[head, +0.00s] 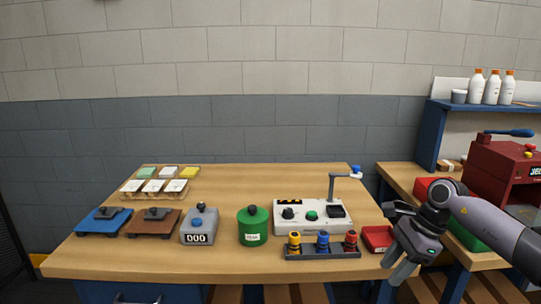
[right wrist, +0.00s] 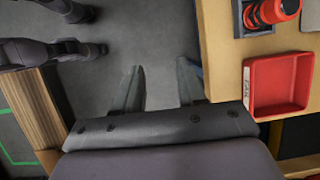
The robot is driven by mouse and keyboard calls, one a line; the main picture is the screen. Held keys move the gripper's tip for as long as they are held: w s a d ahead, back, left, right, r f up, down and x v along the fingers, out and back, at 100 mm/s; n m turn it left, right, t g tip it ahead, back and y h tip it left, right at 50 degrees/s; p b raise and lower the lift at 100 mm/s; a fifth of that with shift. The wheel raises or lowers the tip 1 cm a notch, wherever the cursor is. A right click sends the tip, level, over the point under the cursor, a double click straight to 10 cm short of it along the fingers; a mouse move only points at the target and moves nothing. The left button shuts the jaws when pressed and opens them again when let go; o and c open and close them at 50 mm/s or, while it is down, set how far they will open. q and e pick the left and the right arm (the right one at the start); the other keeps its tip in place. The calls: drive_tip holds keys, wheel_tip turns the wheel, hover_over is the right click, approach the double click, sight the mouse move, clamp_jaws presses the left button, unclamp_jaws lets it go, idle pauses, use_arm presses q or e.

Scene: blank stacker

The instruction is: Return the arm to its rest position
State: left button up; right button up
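My right arm comes in from the right in the head view, with its gripper (head: 396,272) pointing down and left by the front right corner of the wooden table (head: 200,262). In the right wrist view the two fingers of the right gripper (right wrist: 160,88) stand apart with only grey floor between and beyond them. It is open and holds nothing.
A small red tray (head: 376,238) lies close to the right gripper; it also shows in the right wrist view (right wrist: 250,104). Coloured knobs (head: 322,240), a white control box (head: 312,226) and a green canister (head: 253,228) stand left of it. A side bench with a red machine (head: 495,165) is right.

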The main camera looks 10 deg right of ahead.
drive_tip(key=s+a+f+m+t+y, duration=0.1)
drive_tip(key=s+a+m+t+y, duration=0.2)
drive_tip(key=a+m, duration=0.4)
drive_tip(key=s+a+f+m+t+y, duration=0.15)
drive_tip(key=a+m+y, duration=0.3)
drive_tip(key=a, duration=0.45)
drive_tip(key=s+a+f+m+t+y, duration=0.1)
drive_tip(key=s+a+m+t+y, duration=0.1)
drive_tip(key=a+m+t+y, duration=0.45)
drive_tip(key=s+d+f+m+h, duration=0.4)
drive_tip(key=s+f+m+h, duration=0.4)
drive_tip(key=m, duration=0.8)
drive_tip(key=s+d+f+m+g+h, duration=0.1)
drive_tip(key=s+d+f+m+h, duration=0.4)
drive_tip(key=m, duration=1.1)
drive_tip(key=s+f+h, duration=0.3)
drive_tip(key=s+f, duration=0.1)
drive_tip(key=f, duration=0.2)
drive_tip(key=shift+s, duration=0.4)
drive_tip(key=shift+d+h, duration=0.1)
drive_tip(key=shift+h, duration=0.2)
